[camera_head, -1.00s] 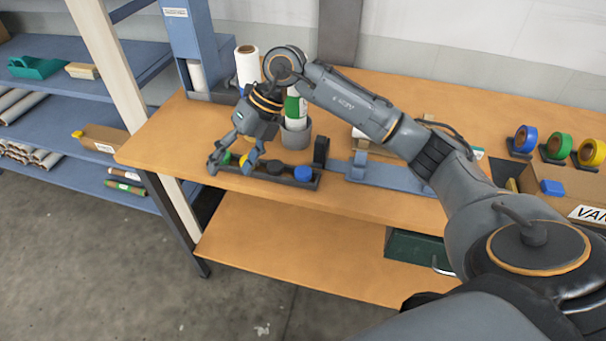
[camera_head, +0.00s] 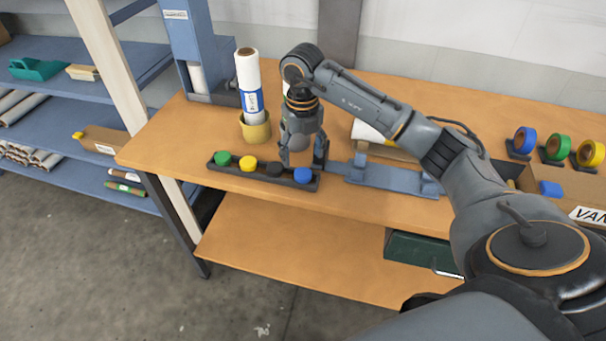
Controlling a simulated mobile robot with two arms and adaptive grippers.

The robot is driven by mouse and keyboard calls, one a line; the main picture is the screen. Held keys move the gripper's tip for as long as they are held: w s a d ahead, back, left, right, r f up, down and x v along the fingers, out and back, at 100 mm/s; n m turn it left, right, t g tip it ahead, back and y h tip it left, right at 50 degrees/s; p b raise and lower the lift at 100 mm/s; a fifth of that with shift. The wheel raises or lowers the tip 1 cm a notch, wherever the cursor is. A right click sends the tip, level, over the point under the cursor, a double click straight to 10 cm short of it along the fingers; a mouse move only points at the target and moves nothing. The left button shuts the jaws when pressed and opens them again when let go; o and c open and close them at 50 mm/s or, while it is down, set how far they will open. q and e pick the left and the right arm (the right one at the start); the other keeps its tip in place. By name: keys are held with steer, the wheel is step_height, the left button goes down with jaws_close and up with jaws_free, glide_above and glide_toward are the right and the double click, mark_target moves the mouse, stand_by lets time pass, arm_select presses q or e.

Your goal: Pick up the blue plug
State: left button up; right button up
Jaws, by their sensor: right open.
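The blue plug (camera_head: 303,175) sits at the right end of a dark narrow tray (camera_head: 263,177) on the wooden table. My left gripper is out of view.
A white roll with a blue label stands in a yellow-tan cup (camera_head: 256,128) left of my gripper. A blue-grey fixture (camera_head: 385,176) lies right of the tray. Tape rolls (camera_head: 556,147) and a blue block (camera_head: 551,188) are at the far right. The table's front edge is clear.

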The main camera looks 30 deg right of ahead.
mark_target(302, 172)
step_height(302, 172, down, 4)
steer(key=shift+s+f+p, duration=0.1)
steer(key=shift+f+p, duration=0.1)
steer(key=shift+p, duration=0.7)
steer(key=shift+f, duration=0.45)
steer(key=c, duration=1)
